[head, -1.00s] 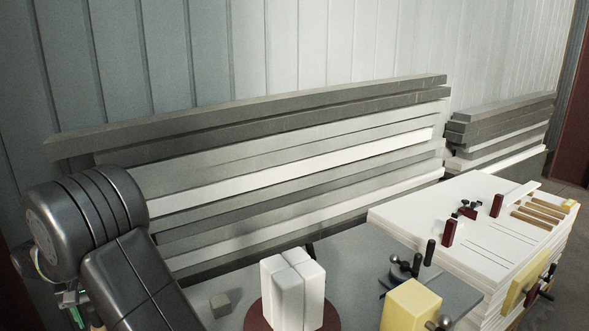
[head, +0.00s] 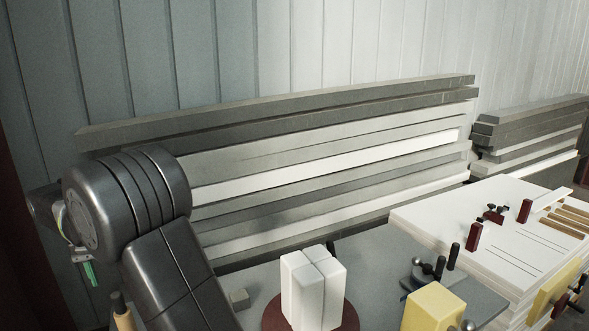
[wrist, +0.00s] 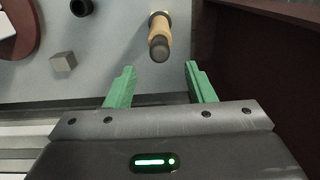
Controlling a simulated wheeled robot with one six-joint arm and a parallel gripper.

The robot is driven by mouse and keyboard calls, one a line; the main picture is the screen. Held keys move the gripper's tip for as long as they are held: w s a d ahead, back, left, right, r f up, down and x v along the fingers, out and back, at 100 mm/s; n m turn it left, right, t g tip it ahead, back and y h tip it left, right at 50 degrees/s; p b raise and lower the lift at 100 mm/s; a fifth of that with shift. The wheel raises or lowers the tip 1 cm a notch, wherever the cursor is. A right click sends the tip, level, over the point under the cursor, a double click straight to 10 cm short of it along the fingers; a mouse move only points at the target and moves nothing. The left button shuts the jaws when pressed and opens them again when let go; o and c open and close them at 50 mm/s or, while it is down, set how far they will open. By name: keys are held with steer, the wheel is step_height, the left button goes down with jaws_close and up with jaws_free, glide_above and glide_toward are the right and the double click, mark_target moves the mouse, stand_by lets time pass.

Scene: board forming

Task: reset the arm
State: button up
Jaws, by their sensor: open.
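My gripper (wrist: 159,88) is open in the wrist view, with its two green fingers apart and nothing between their tips. A wooden-handled tool with a dark end (wrist: 159,35) stands just beyond the fingertips, apart from them. In the head view my dark arm fills the lower left, and a bit of green finger shows at its left side (head: 90,273). The wooden handle also shows at the bottom left of the head view (head: 123,318).
A grey table (head: 380,262) holds white blocks (head: 312,285) on a round red base (head: 352,318), a small grey cube (head: 239,299) and a yellow block (head: 432,310). A white stacked board (head: 440,217) stands at right. Long planks (head: 330,160) are stacked behind, against the wall.

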mark_target(116, 294)
step_height(116, 294, down, 9)
steer(key=shift+d+r+p, duration=0.1)
steer(key=shift+r+p, duration=0.1)
steer(key=shift+p, duration=0.4)
step_height(116, 294, up, 5)
steer(key=p, duration=0.3)
steer(key=shift+f+b, duration=0.4)
steer(key=shift+b, duration=0.1)
steer(key=shift+r, duration=0.1)
